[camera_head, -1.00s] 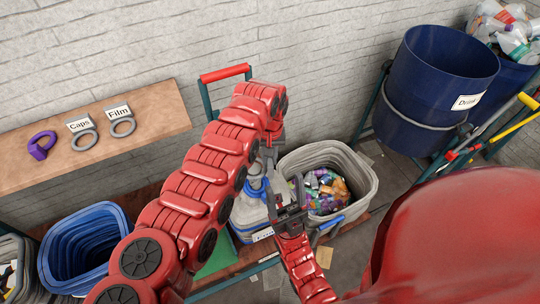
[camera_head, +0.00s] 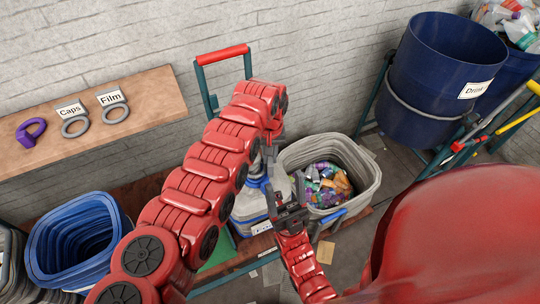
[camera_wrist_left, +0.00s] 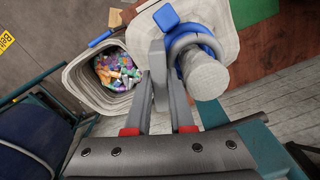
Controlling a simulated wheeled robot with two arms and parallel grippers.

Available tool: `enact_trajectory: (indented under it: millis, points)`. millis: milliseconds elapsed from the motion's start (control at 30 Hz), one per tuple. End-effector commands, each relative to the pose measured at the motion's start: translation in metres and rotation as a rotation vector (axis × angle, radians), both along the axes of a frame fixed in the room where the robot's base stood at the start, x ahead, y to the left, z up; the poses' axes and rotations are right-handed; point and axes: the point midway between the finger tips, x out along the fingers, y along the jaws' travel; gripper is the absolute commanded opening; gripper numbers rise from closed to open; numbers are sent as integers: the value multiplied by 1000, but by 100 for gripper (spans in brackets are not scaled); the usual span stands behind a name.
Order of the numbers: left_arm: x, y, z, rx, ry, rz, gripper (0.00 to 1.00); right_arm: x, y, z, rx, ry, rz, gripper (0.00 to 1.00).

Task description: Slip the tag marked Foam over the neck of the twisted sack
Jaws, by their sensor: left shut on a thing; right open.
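The twisted sack (camera_head: 250,207) is pale, with a blue band around its neck, and stands left of the waste bin. In the left wrist view its twisted neck (camera_wrist_left: 207,76) points toward the camera. My left gripper (camera_wrist_left: 158,60) is shut beside the neck, on a grey ring tag (camera_wrist_left: 176,43). The ring appears to lie around the neck, near the blue band; its far part is hidden. No Foam lettering is readable. In the head view my left gripper (camera_head: 268,155) is largely hidden by its arm. My right gripper (camera_head: 287,195) is open, close to the sack's right side.
A pale bin (camera_head: 365,165) of colourful waste stands right of the sack.

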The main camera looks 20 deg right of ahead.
Motion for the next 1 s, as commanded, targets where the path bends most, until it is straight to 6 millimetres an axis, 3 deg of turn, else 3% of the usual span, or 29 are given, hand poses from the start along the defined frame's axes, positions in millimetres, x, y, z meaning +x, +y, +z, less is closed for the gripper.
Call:
enact_trajectory:
  millis: [67, 100, 300, 667, 867, 1000]
  points:
    - [0, 0, 0, 0, 0, 0, 0, 0, 0, 0, 0, 0, 0, 64]
    - [0, 0, 0, 0, 0, 0, 23, 0, 0, 0, 0, 0, 0, 64]
    - [0, 0, 0, 0, 0, 0, 56, 0, 0, 0, 0, 0, 0, 64]
    - [2, 1, 7, 0, -1, 3, 56, 0, 0, 0, 0, 0, 0, 64]
    - [2, -1, 43, -4, -6, 1, 56, 0, 0, -8, 0, 0, 0, 64]
    - [2, -1, 80, -4, -7, 1, 56, 0, 0, -19, 0, 0, 0, 64]
